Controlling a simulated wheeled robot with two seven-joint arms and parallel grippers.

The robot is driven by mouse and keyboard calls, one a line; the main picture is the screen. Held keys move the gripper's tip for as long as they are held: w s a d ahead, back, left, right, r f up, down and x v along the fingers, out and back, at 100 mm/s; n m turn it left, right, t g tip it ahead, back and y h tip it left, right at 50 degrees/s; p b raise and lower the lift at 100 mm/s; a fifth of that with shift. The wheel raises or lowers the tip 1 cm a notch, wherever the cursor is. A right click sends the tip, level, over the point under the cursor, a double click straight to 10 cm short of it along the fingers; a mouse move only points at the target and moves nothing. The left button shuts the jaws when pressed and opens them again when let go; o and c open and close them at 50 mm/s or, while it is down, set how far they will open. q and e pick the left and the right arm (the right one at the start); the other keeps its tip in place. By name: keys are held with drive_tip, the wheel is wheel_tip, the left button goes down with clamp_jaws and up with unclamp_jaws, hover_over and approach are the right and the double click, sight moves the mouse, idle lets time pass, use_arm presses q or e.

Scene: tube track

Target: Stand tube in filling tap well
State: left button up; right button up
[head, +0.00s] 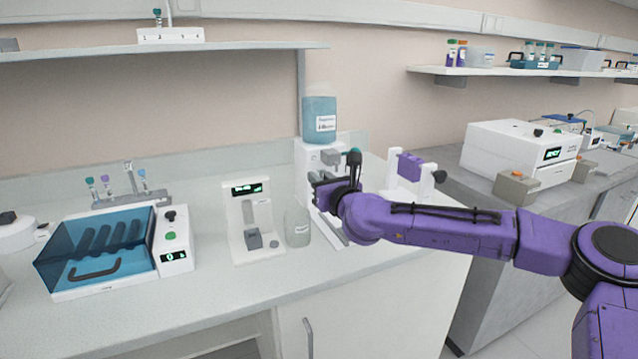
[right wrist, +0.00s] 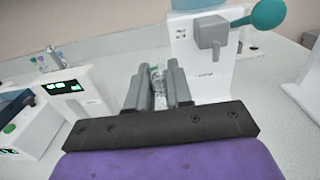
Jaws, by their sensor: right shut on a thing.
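The filling tap is a white dispenser (head: 312,160) with a blue-filled bottle (head: 319,115) on top, behind my right gripper. In the right wrist view its grey spout (right wrist: 211,32) and teal ball lever (right wrist: 268,14) stand ahead, right of the fingers. My right gripper (head: 322,187) is in front of the dispenser at about spout height. It is shut on the tube, which barely shows; a clear patch lies between the fingers (right wrist: 157,88), hard to tell from the glass beaker behind. The tap well is hidden by my gripper and arm. My left gripper is not in view.
A clear beaker (head: 297,228) and a white device with a display (head: 240,206) stand left of the dispenser. A blue-lidded machine (head: 100,250) and tube rack (head: 150,197) are further left. A white stand with a purple block (head: 410,165) is at right. The front counter is clear.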

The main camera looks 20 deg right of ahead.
wheel_tip(320, 180, up, 4)
drive_tip(key=s+d+m+h+p, duration=0.1)
drive_tip(key=d+m+h+p, duration=0.15)
drive_tip(key=h+p, duration=0.4)
drive_tip(key=s+d+f+m+g+h, duration=0.1)
drive_tip(key=s+d+f+m+h, duration=0.1)
drive_tip(key=f, duration=0.4)
drive_tip(key=d+m, duration=0.1)
drive_tip(key=d, duration=0.1)
drive_tip(key=shift+d+g+b, duration=0.4)
drive_tip(key=shift+f+m+h, duration=0.15)
drive_tip(key=shift+m+h, duration=0.1)
drive_tip(key=shift+b, duration=0.45)
drive_tip(key=shift+f+b, duration=0.15)
drive_tip(key=shift+b, duration=0.25)
